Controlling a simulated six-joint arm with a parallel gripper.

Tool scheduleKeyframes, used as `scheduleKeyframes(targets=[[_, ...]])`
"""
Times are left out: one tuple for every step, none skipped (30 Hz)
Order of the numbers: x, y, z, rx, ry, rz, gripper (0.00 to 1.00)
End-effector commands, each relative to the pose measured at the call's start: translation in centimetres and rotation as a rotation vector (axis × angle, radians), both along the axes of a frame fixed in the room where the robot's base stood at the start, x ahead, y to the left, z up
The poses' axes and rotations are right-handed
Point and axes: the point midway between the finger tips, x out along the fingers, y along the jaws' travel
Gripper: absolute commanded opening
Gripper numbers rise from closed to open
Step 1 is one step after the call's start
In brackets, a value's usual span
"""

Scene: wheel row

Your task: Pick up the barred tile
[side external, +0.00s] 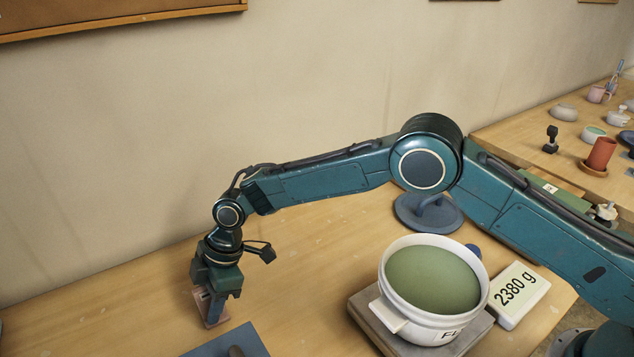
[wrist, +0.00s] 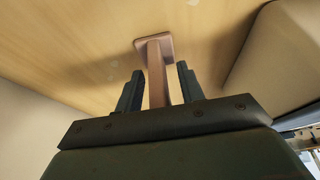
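The barred tile is a pinkish-brown plate with an upright bar. In the side external view the barred tile (side external: 214,321) stands on the wooden table at the lower left, largely hidden by my gripper. In the wrist view the bar of the tile (wrist: 156,75) runs up between the fingers, with its flat plate beyond the fingertips. My gripper (side external: 212,302) points down over the tile. In the wrist view my gripper (wrist: 157,80) is open, one finger on each side of the bar, with a narrow gap on both sides.
A white pot (side external: 398,320) with a green top stands on a grey scale plate (side external: 362,311), beside a display (side external: 517,293) reading 2380 g. A blue lid-like disc (side external: 405,212) lies behind it. A slate-blue flat piece (side external: 212,348) lies just in front of my gripper. The wall is behind.

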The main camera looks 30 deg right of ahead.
Motion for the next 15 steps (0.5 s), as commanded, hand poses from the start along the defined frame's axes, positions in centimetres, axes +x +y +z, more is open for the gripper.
scheduleKeyframes(targets=[[0.00, 0.00, 0.01, 0.000, 0.000, 0.000, 0.30], [0.00, 0.00, 0.01, 0.000, 0.000, 0.000, 0.24], [0.00, -0.01, 0.02, 0.000, 0.000, 0.000, 0.17], [0.00, -0.01, 0.02, 0.000, 0.000, 0.000, 0.11], [0.00, -0.01, 0.02, 0.000, 0.000, 0.000, 0.05], [0.00, -0.01, 0.02, 0.000, 0.000, 0.000, 0.00], [0.00, -0.01, 0.02, 0.000, 0.000, 0.000, 0.00], [0.00, -0.01, 0.02, 0.000, 0.000, 0.000, 0.00], [0.01, 0.00, 0.04, 0.000, 0.000, 0.000, 0.00], [0.01, 0.00, 0.04, 0.000, 0.000, 0.000, 0.00], [0.01, 0.00, 0.04, 0.000, 0.000, 0.000, 0.00], [0.01, 0.00, 0.04, 0.000, 0.000, 0.000, 0.00], [0.01, 0.00, 0.04, 0.000, 0.000, 0.000, 0.00], [0.01, 0.00, 0.04, 0.000, 0.000, 0.000, 0.00], [0.01, 0.00, 0.07, 0.000, 0.000, 0.000, 0.00]])
